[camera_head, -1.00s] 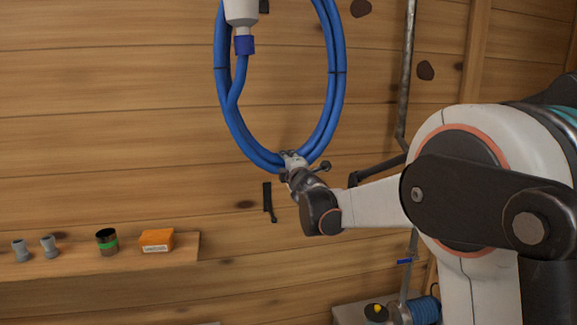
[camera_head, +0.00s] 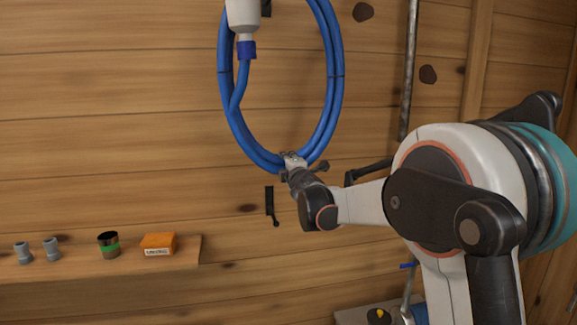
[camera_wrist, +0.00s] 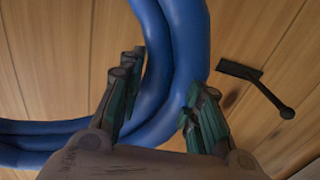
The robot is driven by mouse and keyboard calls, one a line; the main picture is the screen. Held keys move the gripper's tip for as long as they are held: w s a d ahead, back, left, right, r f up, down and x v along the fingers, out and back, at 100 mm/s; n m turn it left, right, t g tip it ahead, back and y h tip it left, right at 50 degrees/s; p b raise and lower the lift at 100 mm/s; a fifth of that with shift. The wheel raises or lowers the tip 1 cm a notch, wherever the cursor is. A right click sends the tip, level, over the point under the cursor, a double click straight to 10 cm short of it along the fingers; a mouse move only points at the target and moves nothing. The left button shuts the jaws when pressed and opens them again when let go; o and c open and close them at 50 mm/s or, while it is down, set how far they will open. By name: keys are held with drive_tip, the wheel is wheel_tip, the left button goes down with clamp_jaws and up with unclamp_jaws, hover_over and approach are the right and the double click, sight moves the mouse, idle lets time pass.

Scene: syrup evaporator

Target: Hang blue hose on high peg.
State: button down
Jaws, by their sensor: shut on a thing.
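The blue hose (camera_head: 332,100) is a coil of several loops, upright in front of the plank wall, its top cut off by the picture edge. A white fitting with a blue collar (camera_head: 246,49) hangs at its upper left. My gripper (camera_head: 293,163) is shut on the bottom of the coil; in the wrist view its fingers (camera_wrist: 165,82) lie on both sides of the hose strands (camera_wrist: 178,50). A dark bracket (camera_head: 266,8) shows partly beside the fitting, perhaps the high peg. Whether the hose rests on it is hidden. A lower black peg (camera_head: 270,203) is bare.
A wooden shelf (camera_head: 60,278) at lower left holds two grey fittings (camera_head: 37,251), a dark green-banded can (camera_head: 108,245) and an orange box (camera_head: 158,244). A metal pipe (camera_head: 408,70) runs down the wall right of the hose. Wall below the coil is mostly clear.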

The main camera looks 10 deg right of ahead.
drive_tip(key=w, duration=1.3)
idle(1.1)
idle(0.5)
drive_tip(key=shift+f, duration=0.2)
drive_tip(key=shift+w+f+b, duration=0.3)
drive_tip(key=shift+f+b, duration=0.1)
drive_tip(key=shift+f, duration=0.25)
drive_tip(key=shift+w+f+b, duration=0.3)
drive_tip(key=shift+f+b, duration=0.05)
drive_tip(key=shift+f, duration=0.25)
